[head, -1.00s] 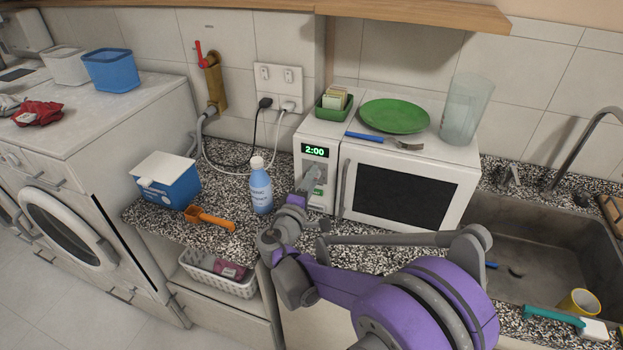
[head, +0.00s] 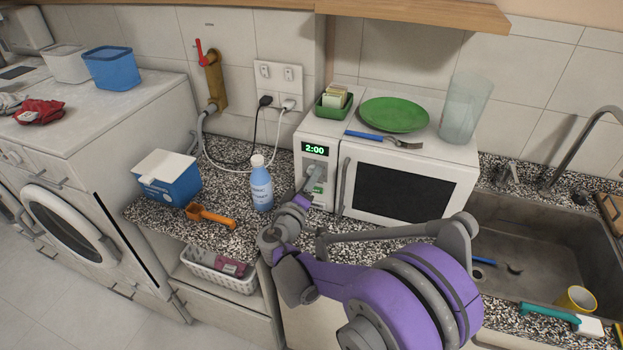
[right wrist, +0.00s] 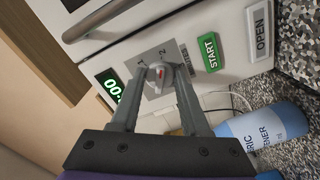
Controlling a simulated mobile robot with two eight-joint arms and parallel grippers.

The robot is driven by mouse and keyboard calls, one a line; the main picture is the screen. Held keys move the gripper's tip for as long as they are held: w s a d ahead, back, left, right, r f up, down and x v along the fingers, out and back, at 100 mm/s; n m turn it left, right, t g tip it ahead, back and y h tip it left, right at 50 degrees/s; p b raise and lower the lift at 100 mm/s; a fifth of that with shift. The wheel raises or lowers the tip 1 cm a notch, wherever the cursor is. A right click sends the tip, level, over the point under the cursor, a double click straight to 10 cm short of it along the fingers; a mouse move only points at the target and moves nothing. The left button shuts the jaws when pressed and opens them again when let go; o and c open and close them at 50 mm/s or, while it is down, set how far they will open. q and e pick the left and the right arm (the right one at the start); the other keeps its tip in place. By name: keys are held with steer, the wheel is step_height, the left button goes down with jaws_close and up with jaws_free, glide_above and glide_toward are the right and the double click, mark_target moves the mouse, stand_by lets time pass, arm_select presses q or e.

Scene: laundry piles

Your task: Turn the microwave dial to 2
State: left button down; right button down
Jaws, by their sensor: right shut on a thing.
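The white microwave (head: 455,150) stands on the speckled counter, door closed. My right gripper (right wrist: 161,78) is shut on the dial, one finger on each side. In the head view my right gripper (head: 311,180) is at the control panel and hides most of the dial. The green START button (right wrist: 208,53) and the OPEN button (right wrist: 260,27) are next to the dial. My left gripper is out of view.
A blue-and-white bottle (head: 260,185) stands just left of the microwave. A blue box (head: 168,180) and an orange scoop (head: 210,217) lie farther left. A green plate (head: 394,114), a fork and a clear container (head: 465,108) are on top. The sink (head: 545,240) is at the right.

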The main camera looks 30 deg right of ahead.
steer(key=shift+c, duration=2.1)
jaws_free()
steer(key=b+v, duration=0.1)
steer(key=v, duration=1)
steer(key=shift+d, duration=0.1)
steer(key=s+d+f+m+g+y, duration=0.15)
steer(key=s+f+g+y, duration=0.35)
steer(key=s+f+y, duration=0.5)
steer(key=s+a+f+g+y, duration=0.1)
steer(key=s+a+f+y, duration=0.1)
steer(key=s+a, duration=0.6)
steer(key=s+y, duration=0.1)
steer(key=s, duration=0.2)
steer(key=shift+a+y, duration=0.25)
steer(key=shift+y, duration=0.15)
